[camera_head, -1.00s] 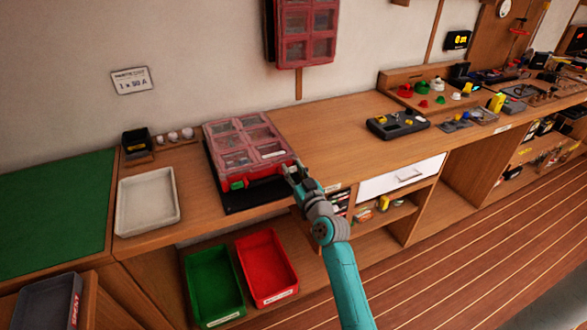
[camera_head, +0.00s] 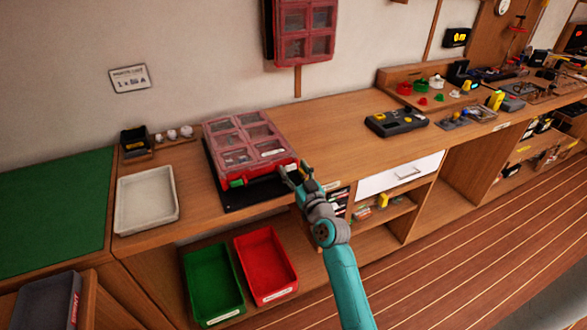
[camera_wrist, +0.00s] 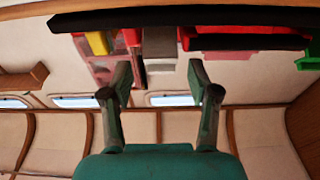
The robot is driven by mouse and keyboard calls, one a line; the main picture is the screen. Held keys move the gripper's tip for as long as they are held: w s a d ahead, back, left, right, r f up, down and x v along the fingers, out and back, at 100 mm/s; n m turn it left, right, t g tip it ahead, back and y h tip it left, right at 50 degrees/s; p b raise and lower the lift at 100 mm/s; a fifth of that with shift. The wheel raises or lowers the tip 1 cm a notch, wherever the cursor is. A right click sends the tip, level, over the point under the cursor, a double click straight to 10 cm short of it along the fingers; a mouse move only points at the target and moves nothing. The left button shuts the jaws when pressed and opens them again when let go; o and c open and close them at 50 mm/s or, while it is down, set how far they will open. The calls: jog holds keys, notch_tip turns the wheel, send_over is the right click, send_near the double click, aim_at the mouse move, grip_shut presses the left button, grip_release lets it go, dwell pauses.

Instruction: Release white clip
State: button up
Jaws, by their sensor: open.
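A red case (camera_head: 283,169) with a clear, compartmented lid stands on a black mat on the bench, its lid down. In the wrist view, which looks upside down, a pale grey-white clip (camera_wrist: 160,45) shows on the case's front. A yellow clip (camera_wrist: 97,42) is to its left and a green clip (camera_wrist: 307,60) at the far right. The green clip also shows in the head view (camera_head: 237,183). My gripper (camera_wrist: 158,72) is open at the case's front right corner. Its fingertips are on either side of the white clip, with nothing held. Contact cannot be told.
A white tray (camera_head: 120,207) is left of the case. Green (camera_head: 190,278) and red (camera_head: 242,256) bins are below the bench edge. A white drawer front (camera_head: 377,186) is to the right of my gripper. The bench top right of the case is clear up to a black device (camera_head: 396,124).

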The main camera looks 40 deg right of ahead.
jog(key=v, duration=1.1)
jog(key=shift+s, duration=0.1)
jog(key=s+a+f+g+y, duration=0.1)
jog(key=s+a+f, duration=0.4)
jog(key=s+a, duration=0.25)
jog(key=s+a+f+g, duration=0.1)
jog(key=s+a+f, duration=0.45)
jog(key=s, duration=0.25)
jog(key=s+a+r+n+g+y, duration=0.1)
jog(key=s+a, duration=0.4)
jog(key=s, duration=0.6)
jog(key=s+a+r+n+g+y, duration=0.1)
jog(key=s+a+r+n+y, duration=0.1)
jog(key=s, duration=0.9)
jog(key=a+r+y, duration=0.1)
jog(key=a+r, duration=0.1)
jog(key=a, duration=0.1)
jog(key=shift+r, duration=0.2)
